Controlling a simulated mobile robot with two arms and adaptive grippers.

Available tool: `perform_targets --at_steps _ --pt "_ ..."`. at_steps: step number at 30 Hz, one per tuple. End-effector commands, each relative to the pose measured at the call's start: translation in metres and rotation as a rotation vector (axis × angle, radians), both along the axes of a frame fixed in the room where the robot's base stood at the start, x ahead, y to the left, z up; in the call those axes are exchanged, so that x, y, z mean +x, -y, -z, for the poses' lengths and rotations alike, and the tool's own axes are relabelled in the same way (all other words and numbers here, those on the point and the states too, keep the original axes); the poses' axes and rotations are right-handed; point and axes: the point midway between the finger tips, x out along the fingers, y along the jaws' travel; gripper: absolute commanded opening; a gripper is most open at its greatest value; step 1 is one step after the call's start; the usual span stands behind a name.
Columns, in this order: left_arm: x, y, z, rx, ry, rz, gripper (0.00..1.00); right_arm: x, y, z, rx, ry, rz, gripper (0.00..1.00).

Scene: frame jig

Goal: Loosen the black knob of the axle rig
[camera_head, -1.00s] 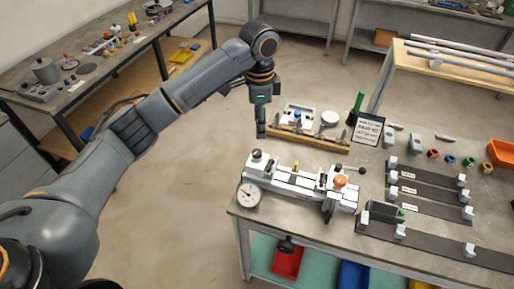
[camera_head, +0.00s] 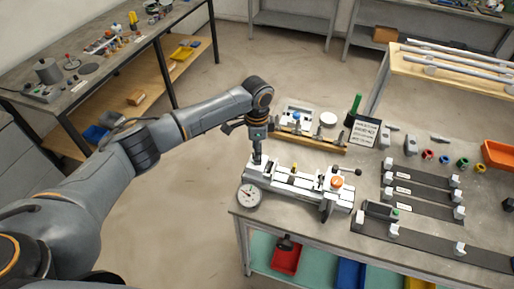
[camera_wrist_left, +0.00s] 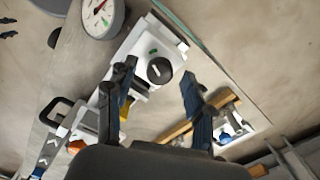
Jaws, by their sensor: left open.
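The axle rig (camera_head: 300,187) is a white fixture on the near left part of the bench, with a round dial gauge at its left end and an orange knob on its right part. In the left wrist view the black knob (camera_wrist_left: 160,70), round with a white mark, sits on the rig's end block. My left gripper (camera_head: 256,161) points down over that end, and hides the knob in the head view. In the wrist view its two fingers (camera_wrist_left: 160,92) are apart, to either side of the knob and seemingly above it; contact cannot be told. My right gripper is out of view.
The dial gauge (camera_head: 249,196) is close beside the gripper. Behind the rig lie a wooden-edged fixture (camera_head: 306,140) and a sign (camera_head: 364,131). Dark strips with white blocks (camera_head: 420,189) fill the bench's right side. An orange bin (camera_head: 498,154) is at the far right.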

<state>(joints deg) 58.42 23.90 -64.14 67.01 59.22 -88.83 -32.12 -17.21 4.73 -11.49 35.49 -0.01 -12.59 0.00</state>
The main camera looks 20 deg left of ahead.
Motion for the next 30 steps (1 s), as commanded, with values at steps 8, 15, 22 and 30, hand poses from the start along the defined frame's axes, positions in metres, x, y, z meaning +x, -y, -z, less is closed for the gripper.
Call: perform_targets --at_steps 8,15,22,30 --pt "0.000 0.000 0.004 0.000 0.001 0.001 0.52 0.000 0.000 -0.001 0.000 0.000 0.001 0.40" --pt "0.000 0.000 0.004 0.000 0.000 0.001 0.18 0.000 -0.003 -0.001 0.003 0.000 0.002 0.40" --pt "0.000 0.000 0.004 0.000 0.000 -0.002 0.00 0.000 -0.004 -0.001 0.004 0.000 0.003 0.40" --pt "-0.001 0.001 0.002 -0.002 -0.001 -0.073 0.00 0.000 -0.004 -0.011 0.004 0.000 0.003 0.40"
